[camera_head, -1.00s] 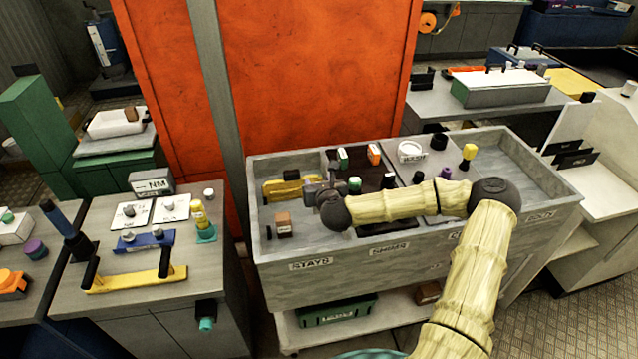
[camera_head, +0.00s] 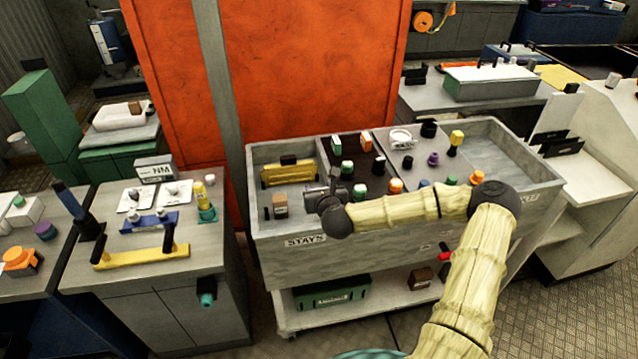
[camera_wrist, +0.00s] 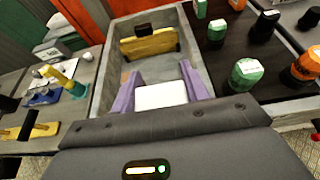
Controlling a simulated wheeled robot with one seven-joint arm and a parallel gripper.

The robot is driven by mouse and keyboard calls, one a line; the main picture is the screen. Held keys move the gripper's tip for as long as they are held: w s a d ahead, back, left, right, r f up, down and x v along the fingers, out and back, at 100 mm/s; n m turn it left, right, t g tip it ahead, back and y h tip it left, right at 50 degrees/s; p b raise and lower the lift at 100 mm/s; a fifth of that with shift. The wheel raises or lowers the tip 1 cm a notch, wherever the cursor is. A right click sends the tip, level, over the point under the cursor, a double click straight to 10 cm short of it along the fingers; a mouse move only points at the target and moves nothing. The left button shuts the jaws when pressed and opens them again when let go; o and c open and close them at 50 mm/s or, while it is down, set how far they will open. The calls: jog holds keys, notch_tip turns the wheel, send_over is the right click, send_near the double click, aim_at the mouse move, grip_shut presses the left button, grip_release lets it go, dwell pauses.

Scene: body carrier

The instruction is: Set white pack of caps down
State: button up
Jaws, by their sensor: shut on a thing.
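The white pack of caps (camera_wrist: 162,95) shows as a plain white block in the wrist view. My gripper (camera_wrist: 160,92) is shut on it, with a purple finger on each side. Beyond the pack lies the grey floor of the left tray compartment, labelled STAYS (camera_head: 305,241). In the head view my gripper (camera_head: 330,193) is over the right side of that compartment, near its divider. The pack cannot be made out there. Whether its underside touches anything is hidden.
The dark compartment (camera_head: 375,158) to the right holds several capped items. The far-right compartment (camera_head: 496,150) looks empty.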

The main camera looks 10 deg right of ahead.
jog(key=s+f+b, duration=0.3)
jog(key=s+f, duration=0.7)
jog(key=f, duration=0.5)
jog(key=shift+s+f, duration=0.15)
jog(key=shift+f, duration=0.15)
